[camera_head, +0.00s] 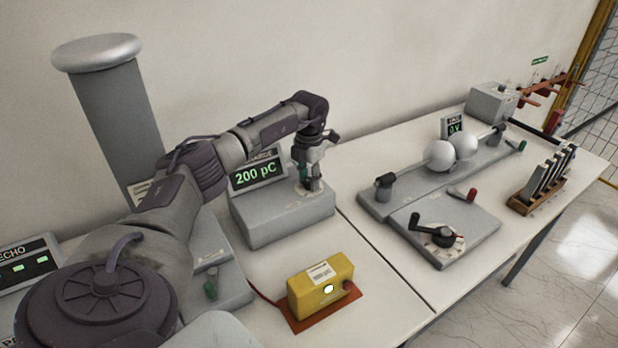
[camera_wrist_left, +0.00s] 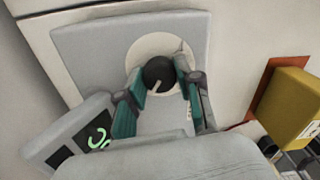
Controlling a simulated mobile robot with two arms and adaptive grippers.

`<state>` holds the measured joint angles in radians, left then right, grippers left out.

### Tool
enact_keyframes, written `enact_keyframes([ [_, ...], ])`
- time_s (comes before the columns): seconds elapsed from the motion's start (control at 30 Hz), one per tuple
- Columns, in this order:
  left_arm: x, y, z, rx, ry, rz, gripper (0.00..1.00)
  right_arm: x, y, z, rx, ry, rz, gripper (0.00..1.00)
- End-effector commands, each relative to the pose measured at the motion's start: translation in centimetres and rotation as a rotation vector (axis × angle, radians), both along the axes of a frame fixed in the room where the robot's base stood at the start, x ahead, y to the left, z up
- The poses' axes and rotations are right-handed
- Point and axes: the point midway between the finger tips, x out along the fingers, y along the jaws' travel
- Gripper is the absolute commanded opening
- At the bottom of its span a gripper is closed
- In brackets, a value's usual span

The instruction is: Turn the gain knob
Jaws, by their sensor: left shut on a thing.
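The gain knob (camera_wrist_left: 158,74) is a round black knob with a pale pointer line, on a white round dial (camera_wrist_left: 142,50) on top of a grey instrument box (camera_head: 272,220). The box's display (camera_head: 257,174) reads 200 pC. My left gripper (camera_wrist_left: 158,88) reaches down from above and is shut on the knob, with a green-padded finger on each side of it. In the head view my left gripper (camera_head: 311,185) hides most of the knob. In the left wrist view the pointer line slants toward the lower left. My right gripper is not in view.
A yellow box (camera_head: 321,286) on a red-brown mat stands in front of the instrument. To the right are two white spheres (camera_head: 440,155) on a grey base and a crank box (camera_head: 446,229). A tall grey column (camera_head: 115,115) stands behind my arm.

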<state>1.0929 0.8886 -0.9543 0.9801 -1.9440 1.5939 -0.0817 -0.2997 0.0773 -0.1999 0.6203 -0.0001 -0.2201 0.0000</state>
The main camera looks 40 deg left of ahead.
Motion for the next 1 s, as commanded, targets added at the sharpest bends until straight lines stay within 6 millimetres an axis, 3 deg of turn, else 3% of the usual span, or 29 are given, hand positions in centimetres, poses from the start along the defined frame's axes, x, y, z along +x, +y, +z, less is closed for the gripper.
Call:
enact_keyframes([
  [0.57, -0.02, 0.02, -0.03, 0.0, 0.001, 0.035, 0.0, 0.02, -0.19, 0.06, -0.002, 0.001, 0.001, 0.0],
  [0.6, -0.02, 0.02, -0.03, 0.0, 0.001, 0.035, 0.38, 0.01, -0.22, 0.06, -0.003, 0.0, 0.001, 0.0],
  [0.73, -0.02, 0.02, -0.02, 0.0, 0.001, 0.035, 0.6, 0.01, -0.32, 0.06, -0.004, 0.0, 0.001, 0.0],
  [1.0, -0.01, 0.01, 0.01, 0.0, 0.0, 0.034, 0.6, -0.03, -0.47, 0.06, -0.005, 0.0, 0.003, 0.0],
])
